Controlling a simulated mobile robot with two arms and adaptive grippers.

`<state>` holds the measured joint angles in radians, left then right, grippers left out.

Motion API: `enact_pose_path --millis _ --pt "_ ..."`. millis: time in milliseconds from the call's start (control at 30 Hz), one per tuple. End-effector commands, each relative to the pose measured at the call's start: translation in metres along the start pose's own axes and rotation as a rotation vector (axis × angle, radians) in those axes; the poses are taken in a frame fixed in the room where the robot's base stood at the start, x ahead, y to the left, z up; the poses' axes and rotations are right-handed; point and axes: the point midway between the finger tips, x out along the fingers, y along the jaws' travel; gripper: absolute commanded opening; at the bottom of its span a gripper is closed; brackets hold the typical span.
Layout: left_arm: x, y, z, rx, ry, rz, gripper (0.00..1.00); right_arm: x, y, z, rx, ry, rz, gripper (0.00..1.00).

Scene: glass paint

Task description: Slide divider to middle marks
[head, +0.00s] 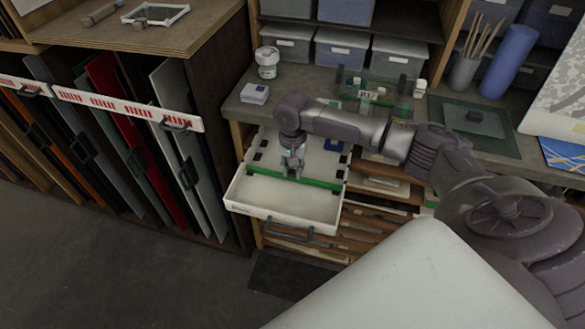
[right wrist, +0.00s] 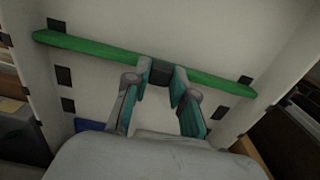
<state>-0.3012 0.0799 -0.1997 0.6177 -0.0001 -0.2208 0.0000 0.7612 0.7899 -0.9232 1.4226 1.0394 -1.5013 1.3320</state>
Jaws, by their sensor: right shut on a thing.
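The green divider (head: 262,177) spans the width of the pulled-out white drawer (head: 275,205), across its middle part. It also shows in the right wrist view (right wrist: 95,51), with a small black grip (right wrist: 161,73) at its middle. My right gripper (head: 292,172) reaches down into the drawer. In the right wrist view its fingers (right wrist: 161,86) are shut on the divider's grip. Black square marks (right wrist: 63,76) line both sides of the drawer. The divider's left end lies between two left marks. Its right end is beside a right mark (right wrist: 246,80). My left gripper is not in view.
The bench above holds a white jar (head: 267,62), a small white box (head: 254,94) and green glass pieces. A rack of coloured panels (head: 110,130) stands left.

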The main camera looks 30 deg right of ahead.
Motion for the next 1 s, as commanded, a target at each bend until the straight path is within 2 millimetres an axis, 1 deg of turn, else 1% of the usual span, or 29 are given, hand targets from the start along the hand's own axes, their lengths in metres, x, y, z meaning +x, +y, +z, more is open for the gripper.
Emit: enact_pose_path --millis 200,400,500,767,800,933,967,1000 --pt "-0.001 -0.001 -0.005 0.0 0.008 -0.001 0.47 0.0 0.0 -0.002 0.002 0.0 0.001 0.0" --pt "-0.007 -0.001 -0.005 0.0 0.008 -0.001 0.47 -0.001 -0.001 -0.023 0.004 -0.001 0.0 0.0" --pt "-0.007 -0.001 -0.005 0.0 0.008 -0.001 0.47 -0.001 0.0 -0.029 0.003 -0.001 0.001 0.0" --pt "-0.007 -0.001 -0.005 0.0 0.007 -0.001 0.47 0.001 0.0 -0.03 0.001 -0.002 0.001 0.0" --pt "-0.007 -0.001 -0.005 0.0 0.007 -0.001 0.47 0.001 0.0 -0.03 0.001 -0.002 0.001 0.26" --pt "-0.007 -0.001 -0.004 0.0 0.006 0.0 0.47 0.001 0.0 -0.03 0.001 -0.002 0.001 0.48" --pt "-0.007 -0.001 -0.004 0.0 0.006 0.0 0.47 0.001 0.0 -0.03 0.001 -0.002 0.001 0.5" --pt "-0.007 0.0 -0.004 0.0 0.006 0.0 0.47 0.001 0.0 -0.03 0.001 -0.002 0.001 0.5"
